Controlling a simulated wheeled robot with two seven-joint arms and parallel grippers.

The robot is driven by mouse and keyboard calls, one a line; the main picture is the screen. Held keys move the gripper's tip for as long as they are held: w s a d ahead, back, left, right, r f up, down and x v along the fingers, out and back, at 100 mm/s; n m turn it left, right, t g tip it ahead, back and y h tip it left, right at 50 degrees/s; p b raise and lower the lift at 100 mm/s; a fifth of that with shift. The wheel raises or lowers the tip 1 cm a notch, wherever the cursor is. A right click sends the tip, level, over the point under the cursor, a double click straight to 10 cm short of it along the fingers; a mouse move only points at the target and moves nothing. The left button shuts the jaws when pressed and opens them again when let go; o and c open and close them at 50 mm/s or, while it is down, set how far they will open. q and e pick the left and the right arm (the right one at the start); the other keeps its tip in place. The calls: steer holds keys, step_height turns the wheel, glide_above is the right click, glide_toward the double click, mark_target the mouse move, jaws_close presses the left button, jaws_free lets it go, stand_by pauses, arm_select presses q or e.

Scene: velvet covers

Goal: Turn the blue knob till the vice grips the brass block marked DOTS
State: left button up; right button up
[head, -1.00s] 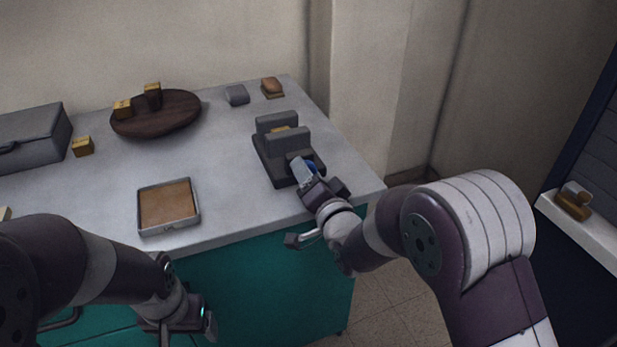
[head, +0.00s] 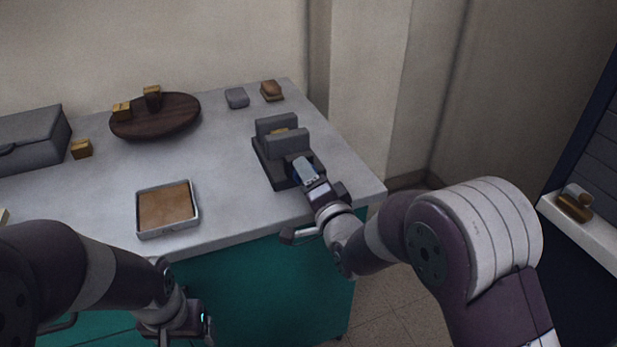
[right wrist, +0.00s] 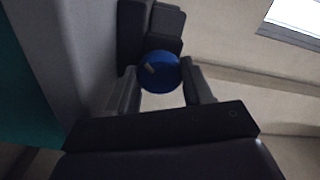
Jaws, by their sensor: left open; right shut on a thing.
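The dark grey vice (head: 272,168) stands near the right end of the worktop. A brass block (head: 279,132) shows as a small strip between its two jaws; its marking cannot be read. The blue knob (right wrist: 160,73) is on the vice's near side and shows in the right wrist view between my fingers, with a pale mark on its face. My right gripper (head: 303,172) is shut on the knob, which it mostly hides in the head view. My left gripper (head: 205,330) is open and empty, low in front of the teal cabinet, away from the vice.
A shallow tray with a brown lining (head: 139,213) lies at the worktop's front. A brass block (head: 81,148) sits near a grey case (head: 38,140). A grey pad (head: 237,97) and brown block (head: 271,90) lie behind the vice.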

steer(key=o, duration=1)
steer(key=shift+o, duration=0.2)
steer(key=p+v, duration=0.1)
steer(key=v, duration=1.1)
steer(key=shift+s, duration=0.35)
steer(key=shift+d, duration=0.1)
